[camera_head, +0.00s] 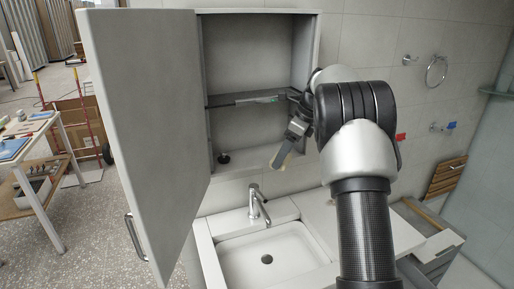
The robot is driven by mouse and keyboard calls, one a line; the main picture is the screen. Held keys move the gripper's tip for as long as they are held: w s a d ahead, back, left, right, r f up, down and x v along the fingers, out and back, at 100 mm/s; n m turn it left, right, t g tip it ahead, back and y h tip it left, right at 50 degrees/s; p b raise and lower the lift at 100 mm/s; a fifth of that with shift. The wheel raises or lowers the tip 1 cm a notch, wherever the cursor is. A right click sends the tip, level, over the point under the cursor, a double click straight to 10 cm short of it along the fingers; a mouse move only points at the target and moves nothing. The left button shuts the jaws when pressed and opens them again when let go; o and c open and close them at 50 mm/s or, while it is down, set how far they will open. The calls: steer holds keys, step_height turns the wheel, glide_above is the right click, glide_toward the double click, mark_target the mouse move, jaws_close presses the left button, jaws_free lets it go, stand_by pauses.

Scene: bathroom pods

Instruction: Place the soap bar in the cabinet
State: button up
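The cabinet (205,75) hangs on the wall above the sink, with its large grey door (145,120) swung open to the left. My gripper (280,157) is in front of the cabinet's lower right part, near its bottom edge, and points down and left. A small pale tan piece shows at its fingertips; I cannot tell whether it is the soap bar or part of a finger. The finger gap is too small to make out. No soap bar is clearly visible elsewhere.
A dark shelf (225,100) crosses the cabinet with a thin green-and-grey item (262,100) on it. A small dark round object (223,158) sits on the cabinet floor at left. Below are the faucet (257,203) and sink (290,255). A side table (40,165) stands far left.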

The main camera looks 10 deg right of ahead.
steer(key=w+a, duration=0.1)
steer(key=a, duration=0.1)
steer(key=w+a+p, duration=0.1)
steer(key=w+a, duration=0.1)
steer(key=a, duration=0.1)
steer(key=w+a, duration=0.2)
steer(key=shift+a+p, duration=0.15)
steer(key=shift+p, duration=0.2)
steer(key=shift+w+a, duration=0.15)
steer(key=shift+a, duration=0.1)
steer(key=shift+d+f, duration=0.1)
steer(key=shift+f, duration=0.2)
steer(key=shift+f, duration=0.15)
steer(key=o, duration=1.1)
